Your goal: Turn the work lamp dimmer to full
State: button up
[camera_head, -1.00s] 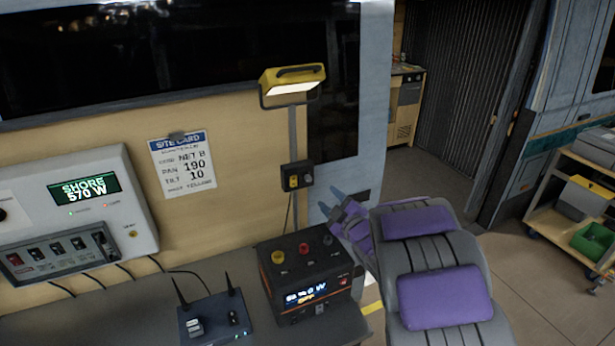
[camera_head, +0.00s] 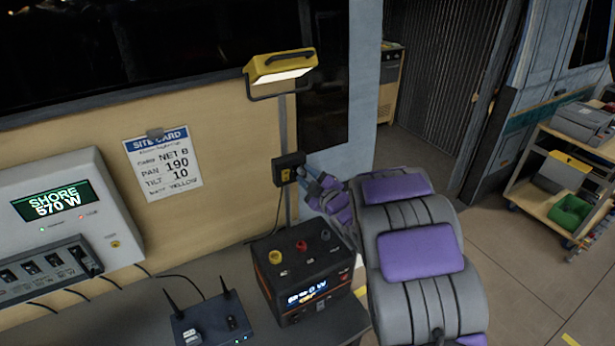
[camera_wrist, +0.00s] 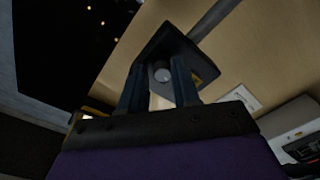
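The work lamp (camera_head: 282,66) is yellow, with its underside lit, on a grey pole. A black control box (camera_head: 286,166) with a yellow part is fixed to the pole below it. In the head view my fingertips cover the box's right side, where the knob is. In the wrist view the box (camera_wrist: 172,46) is straight ahead, and its round grey dimmer knob (camera_wrist: 162,74) shows between my two dark fingers. My gripper (camera_head: 308,175) is open, with its fingertips (camera_wrist: 160,68) on either side of the knob. I cannot tell whether they touch it.
A black power unit (camera_head: 304,270) with coloured knobs and a router (camera_head: 211,322) with antennas stand on the counter below. A site card (camera_head: 163,162) and a white power panel (camera_head: 68,215) are on the wall. A cart (camera_head: 566,165) stands at right, beyond open floor.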

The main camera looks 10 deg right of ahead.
jog(key=shift+a, duration=0.4)
jog(key=c, duration=0.3)
grip_shut()
jog(key=shift+d+f, duration=0.1)
jog(key=shift+d, duration=0.05)
